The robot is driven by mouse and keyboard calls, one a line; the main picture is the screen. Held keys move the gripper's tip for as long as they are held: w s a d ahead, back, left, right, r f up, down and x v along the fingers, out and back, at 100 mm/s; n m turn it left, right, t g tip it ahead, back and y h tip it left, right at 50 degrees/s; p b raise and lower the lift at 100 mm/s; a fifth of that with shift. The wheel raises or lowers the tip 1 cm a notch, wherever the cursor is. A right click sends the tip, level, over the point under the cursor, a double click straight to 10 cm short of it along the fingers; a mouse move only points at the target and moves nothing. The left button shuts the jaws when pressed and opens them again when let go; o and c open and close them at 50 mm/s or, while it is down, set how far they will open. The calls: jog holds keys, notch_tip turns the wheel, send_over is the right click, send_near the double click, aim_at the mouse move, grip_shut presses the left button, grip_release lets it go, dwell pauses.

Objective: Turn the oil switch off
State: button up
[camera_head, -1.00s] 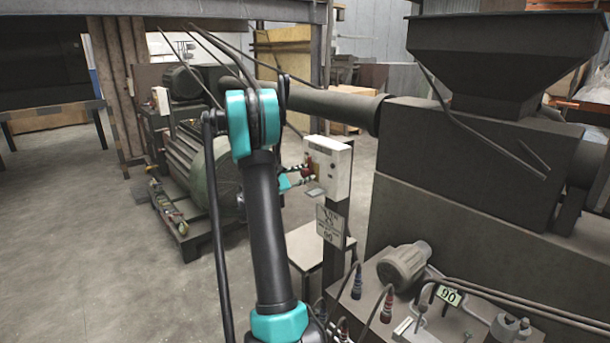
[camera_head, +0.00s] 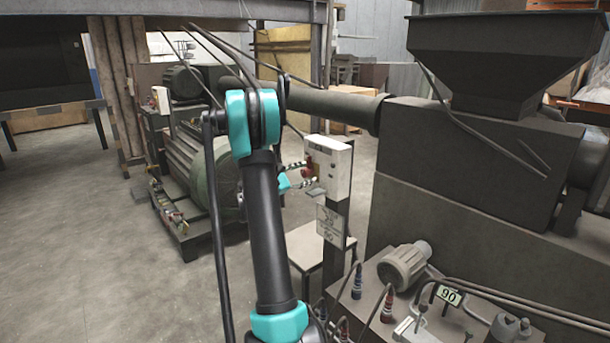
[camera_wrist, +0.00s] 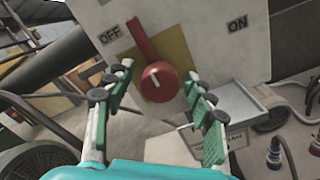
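The oil switch is a red rotary knob with a long handle (camera_wrist: 158,82) on a white control box (camera_wrist: 200,35). In the wrist view its handle tilts up and left, toward the OFF label (camera_wrist: 109,36); the ON label (camera_wrist: 238,23) is at the right. My gripper (camera_wrist: 155,85) is open, with one green-padded finger on each side of the round knob and visible gaps between. In the head view the box (camera_head: 330,166) stands on a post, and my gripper (camera_head: 308,174) is at its left face; the knob is small and partly hidden there.
A sign plate (camera_head: 331,226) hangs on the post below the box. A small motor (camera_head: 405,265) and several cables are at the lower right. A large hopper machine (camera_head: 470,150) fills the right. Open floor (camera_head: 90,240) lies at the left.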

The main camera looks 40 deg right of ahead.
jog(key=a, duration=1.2)
jog(key=shift+s, duration=0.45)
jog(key=shift+s, duration=0.1)
jog(key=s+a+f+m+t+y, duration=0.1)
jog(key=s+a+f+m+y, duration=0.4)
jog(key=s+a, duration=0.8)
notch_tip(320, 180, down, 3)
jog(key=y, duration=0.4)
jog(key=shift+s+m+t+y, duration=0.3)
jog(key=shift+s+m, duration=0.05)
jog(key=shift+m, duration=0.05)
jog(key=s+a+f+m+y, duration=0.2)
jog(key=s+a, duration=0.2)
jog(key=a, duration=0.2)
jog(key=s+a+f+m+y, duration=0.1)
jog(key=s+a+f+y, duration=0.1)
jog(key=s+a, duration=0.3)
jog(key=s+a+f+m+t+y, duration=0.1)
jog(key=s+a+f+m+y, duration=0.1)
jog(key=s+a+y, duration=0.2)
jog(key=shift+s+a+f+m, duration=0.1)
jog(key=shift+a+f, duration=0.05)
jog(key=shift+a, duration=0.45)
jog(key=shift+s+a+f+m, duration=0.1)
jog(key=shift+s+a, duration=0.05)
jog(key=shift+a, duration=0.5)
jog(key=shift+s+a+f+m, duration=0.1)
jog(key=shift+a+f, duration=0.05)
jog(key=shift+a, duration=0.45)
jog(key=shift+c, duration=0.2)
